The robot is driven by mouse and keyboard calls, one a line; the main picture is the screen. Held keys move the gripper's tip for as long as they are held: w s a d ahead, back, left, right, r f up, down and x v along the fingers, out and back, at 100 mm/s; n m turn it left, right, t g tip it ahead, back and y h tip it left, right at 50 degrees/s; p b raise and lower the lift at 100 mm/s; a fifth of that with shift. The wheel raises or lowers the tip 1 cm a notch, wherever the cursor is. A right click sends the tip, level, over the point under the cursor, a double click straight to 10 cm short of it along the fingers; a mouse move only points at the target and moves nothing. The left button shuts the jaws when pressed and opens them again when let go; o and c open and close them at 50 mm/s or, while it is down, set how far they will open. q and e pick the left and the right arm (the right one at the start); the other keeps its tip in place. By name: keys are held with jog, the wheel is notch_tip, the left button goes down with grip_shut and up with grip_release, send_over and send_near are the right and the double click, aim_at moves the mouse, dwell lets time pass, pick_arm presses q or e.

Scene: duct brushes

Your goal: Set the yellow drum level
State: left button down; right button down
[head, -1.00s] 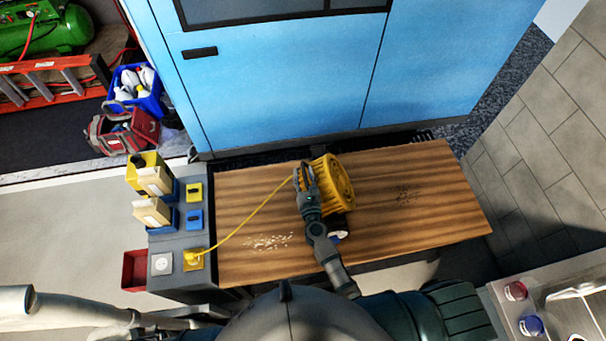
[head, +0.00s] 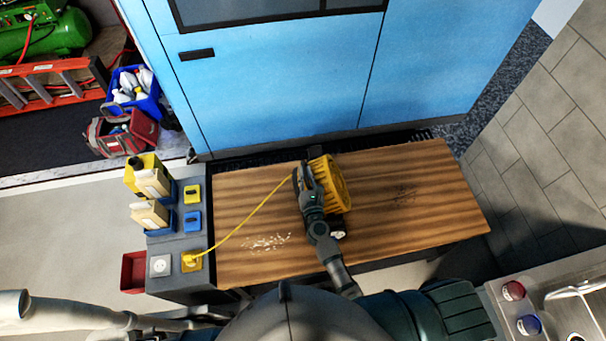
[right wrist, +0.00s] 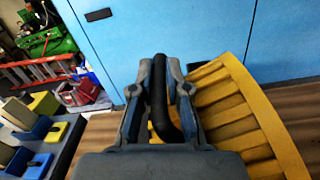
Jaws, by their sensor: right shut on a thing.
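The yellow drum (head: 332,183) is over the wooden bench top, right beside my right gripper, and looks tilted in the head view. A yellow cord runs from it to a yellow socket (head: 191,261) on the grey panel. In the right wrist view the drum's ribbed yellow rim (right wrist: 245,115) fills the right side. My right gripper (head: 308,170) is shut on the drum's black handle (right wrist: 159,95), which stands between the fingers. Whether the drum touches the bench is hidden by my gripper and arm. My left arm shows at the lower left, but its gripper is not visible.
A grey panel (head: 172,245) with bottles stands at left. A blue cabinet (head: 290,80) stands behind.

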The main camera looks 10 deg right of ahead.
aim_at(324, 173)
jog(key=shift+d+r+m+p, duration=0.2)
jog(key=shift+d+r+m, duration=0.1)
jog(key=shift+d+m, duration=0.3)
jog(key=shift+d+r+m+p, duration=0.15)
jog(key=shift+d+r+m, duration=0.2)
jog(key=shift+d, duration=0.45)
jog(key=shift+d+r+m, duration=0.15)
jog(key=shift+d+m, duration=0.6)
jog(key=shift+d, duration=0.05)
jog(key=shift+d+p, duration=0.45)
jog(key=shift+d, duration=0.4)
jog(key=shift+s+d, duration=0.1)
jog(key=c, duration=1.2)
grip_release()
jog(key=shift+d, duration=0.1)
